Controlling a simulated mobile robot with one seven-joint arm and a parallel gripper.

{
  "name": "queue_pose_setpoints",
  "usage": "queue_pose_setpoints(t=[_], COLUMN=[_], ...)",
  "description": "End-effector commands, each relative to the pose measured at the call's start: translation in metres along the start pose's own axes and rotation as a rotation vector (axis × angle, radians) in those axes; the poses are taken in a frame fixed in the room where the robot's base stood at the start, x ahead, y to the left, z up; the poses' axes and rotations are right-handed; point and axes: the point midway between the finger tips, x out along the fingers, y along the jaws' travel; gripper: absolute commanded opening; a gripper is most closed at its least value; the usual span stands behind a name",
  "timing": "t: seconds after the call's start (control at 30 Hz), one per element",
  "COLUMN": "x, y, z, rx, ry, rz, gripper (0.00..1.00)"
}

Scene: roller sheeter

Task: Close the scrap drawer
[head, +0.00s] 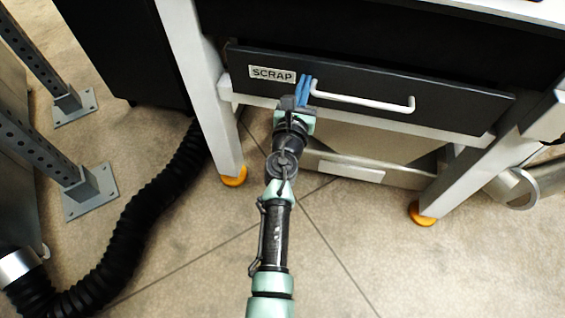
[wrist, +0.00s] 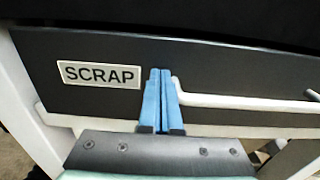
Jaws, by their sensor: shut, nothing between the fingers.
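The scrap drawer has a dark front (head: 440,88) with a white "SCRAP" label (head: 272,75) at its left and a white bar handle (head: 362,101). The dark front also fills much of the wrist view (wrist: 230,65), with the label (wrist: 98,74) to the left. My gripper (head: 307,80) is at the drawer front, between the label and the handle's left end. Its two blue fingers (wrist: 160,74) are shut together and hold nothing. Their tips appear at or very near the front panel; contact cannot be told. How far the drawer stands out is hard to tell.
Light grey frame legs (head: 205,95) with orange feet (head: 234,177) stand on both sides of the drawer. A lower metal tray (head: 350,170) sits beneath. A black corrugated hose (head: 140,215) runs along the floor at left, near metal posts (head: 88,190).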

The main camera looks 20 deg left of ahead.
Motion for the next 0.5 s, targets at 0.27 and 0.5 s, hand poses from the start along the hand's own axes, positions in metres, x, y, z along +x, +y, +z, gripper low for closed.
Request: queue_pose_setpoints(t=[0.27,0.5], x=[0.011,0.0133], y=[0.0,0.0], z=[-0.0007,0.0021], rx=[0.0,0.001], ry=[0.001,-0.003], rz=[0.0,0.001], gripper=[0.0,0.0])
